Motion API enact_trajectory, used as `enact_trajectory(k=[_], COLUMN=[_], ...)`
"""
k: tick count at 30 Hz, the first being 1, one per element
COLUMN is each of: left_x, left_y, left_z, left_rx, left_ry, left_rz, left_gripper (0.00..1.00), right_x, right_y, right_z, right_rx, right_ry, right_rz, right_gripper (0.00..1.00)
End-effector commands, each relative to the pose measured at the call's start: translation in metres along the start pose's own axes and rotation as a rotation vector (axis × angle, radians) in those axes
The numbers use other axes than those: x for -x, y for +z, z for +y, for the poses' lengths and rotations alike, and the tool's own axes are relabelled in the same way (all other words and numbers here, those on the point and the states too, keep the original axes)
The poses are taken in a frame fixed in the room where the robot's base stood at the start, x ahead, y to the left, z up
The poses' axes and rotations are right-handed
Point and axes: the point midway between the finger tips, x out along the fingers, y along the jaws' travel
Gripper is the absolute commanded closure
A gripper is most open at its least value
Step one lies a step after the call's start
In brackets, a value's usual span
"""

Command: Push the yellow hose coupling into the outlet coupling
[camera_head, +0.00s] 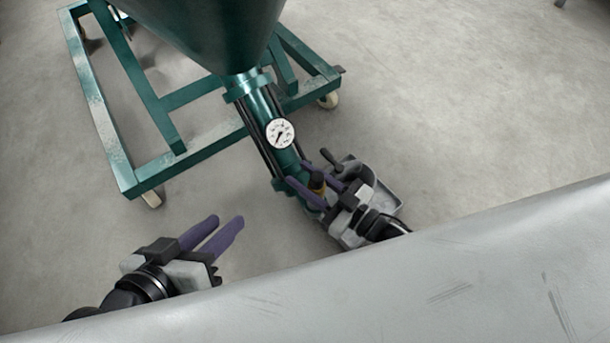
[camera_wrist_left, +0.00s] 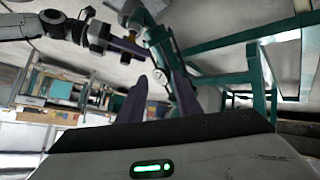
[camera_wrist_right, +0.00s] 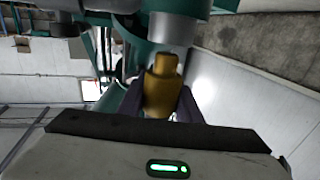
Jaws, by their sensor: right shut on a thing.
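The yellow hose coupling (camera_wrist_right: 162,88) is between the purple fingers of my right gripper (camera_head: 313,172), which is shut on it. Only a small yellow part (camera_head: 319,187) shows between the fingers in the head view. In the right wrist view a grey metal cylinder, apparently the outlet coupling (camera_wrist_right: 173,28), is just beyond the yellow tip, roughly in line with it. I cannot tell whether they touch. In the head view the outlet end is mostly hidden by my right gripper. My left gripper (camera_head: 227,228) is open and empty, low at left, apart from the machine.
The green pump tube (camera_head: 263,106) with a round gauge (camera_head: 281,133) runs down from the green hopper (camera_head: 205,25). The green wheeled frame (camera_head: 160,117) stands behind. The concrete floor at right is clear.

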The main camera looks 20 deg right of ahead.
Motion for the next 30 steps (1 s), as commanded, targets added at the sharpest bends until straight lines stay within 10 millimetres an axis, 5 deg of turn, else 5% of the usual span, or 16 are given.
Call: enact_trajectory(k=[30], left_x=[-0.005], left_y=[0.003], left_z=[-0.002], left_rx=[-0.006], left_ry=[0.004], left_rz=[0.020], left_gripper=[0.69], right_x=[-0.001], right_y=[0.026], right_z=[0.000], right_rx=[-0.001], right_ry=[0.000], right_rz=[0.002], right_gripper=[0.95])
